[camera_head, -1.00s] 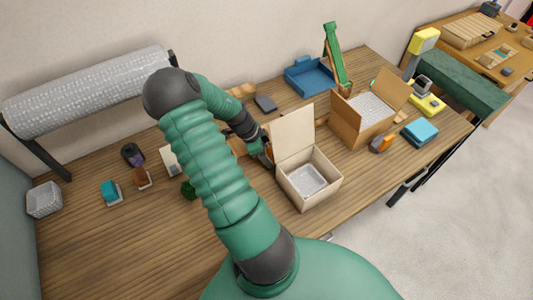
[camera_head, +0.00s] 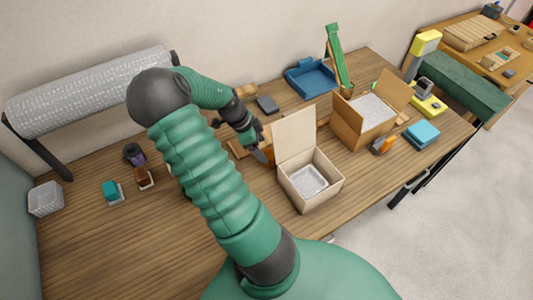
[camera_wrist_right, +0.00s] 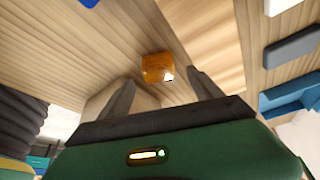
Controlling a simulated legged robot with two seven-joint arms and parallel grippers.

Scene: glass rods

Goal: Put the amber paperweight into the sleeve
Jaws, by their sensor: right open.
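The amber paperweight (camera_wrist_right: 156,66) is a small glossy orange block in the right wrist view. It lies on wood, ahead of my fingertips and apart from them. My right gripper (camera_wrist_right: 158,85) is open and empty, its two dark fingers spread on either side below the block. In the head view, my right gripper (camera_head: 260,150) is just behind and left of the open cream box, and the block there is mostly hidden. I cannot tell which item is the sleeve; a white bubble-textured piece (camera_head: 45,199) stands at the far left. My left gripper is not in view.
The cream box (camera_head: 318,198) has a raised flap and a pale tray inside. A brown carton (camera_head: 352,128) with open flaps, a blue tray (camera_head: 308,84) and a grey block (camera_head: 267,104) stand nearby. Small teal and brown items are left. Front-left table is clear.

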